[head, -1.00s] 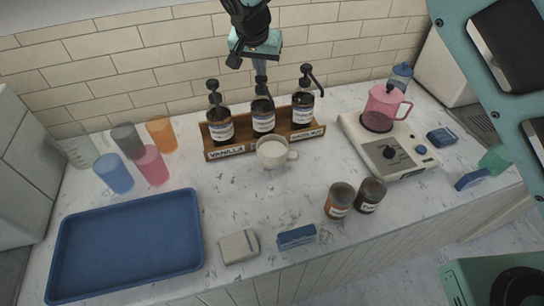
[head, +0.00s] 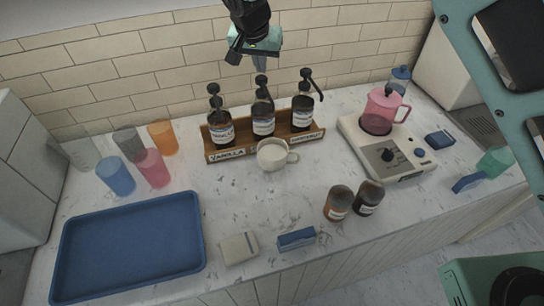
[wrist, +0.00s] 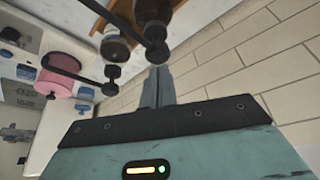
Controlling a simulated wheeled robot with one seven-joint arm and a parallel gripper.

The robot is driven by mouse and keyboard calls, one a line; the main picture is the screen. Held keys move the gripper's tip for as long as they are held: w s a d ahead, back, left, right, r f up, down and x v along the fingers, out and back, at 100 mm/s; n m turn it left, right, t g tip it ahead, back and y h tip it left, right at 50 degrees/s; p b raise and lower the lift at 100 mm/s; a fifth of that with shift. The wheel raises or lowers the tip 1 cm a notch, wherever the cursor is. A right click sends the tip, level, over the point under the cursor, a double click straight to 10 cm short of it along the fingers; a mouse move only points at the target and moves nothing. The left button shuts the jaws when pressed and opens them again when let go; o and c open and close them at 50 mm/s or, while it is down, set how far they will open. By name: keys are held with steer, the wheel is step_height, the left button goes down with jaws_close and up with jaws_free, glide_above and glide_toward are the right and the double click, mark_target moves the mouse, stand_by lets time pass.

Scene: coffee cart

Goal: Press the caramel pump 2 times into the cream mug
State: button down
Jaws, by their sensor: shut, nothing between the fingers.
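Three dark pump bottles stand in a wooden rack. The middle bottle (head: 263,121) has its name plate hidden behind the cream mug; the side plates read vanilla and hazelnut, so I take it for the caramel. Its black pump head (head: 261,79) is up. The cream mug (head: 272,163) stands upright in front of it, handle to the right, with pale contents. My gripper (head: 260,66) is shut and empty, just above the middle pump head with a small gap. In the wrist view its fingertips (wrist: 158,74) are close to a black pump head (wrist: 157,52).
The vanilla bottle (head: 220,128) and hazelnut bottle (head: 303,113) flank the middle one closely. A scale-like machine with a pink pitcher (head: 377,118) stands to the right. Two small jars (head: 338,203) are in front. Coloured cups and a blue tray (head: 60,270) are left. The tiled wall is close behind.

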steer(key=shift+f, duration=0.1)
stand_by(0.6)
steer(key=shift+f+b, duration=0.95)
steer(key=shift+f, duration=0.35)
steer(key=shift+r, duration=0.1)
steer(key=shift+r+p, duration=0.85)
steer(key=shift+r, duration=0.45)
steer(key=shift+r, duration=0.15)
step_height(320, 180, up, 6)
steer(key=p, duration=0.3)
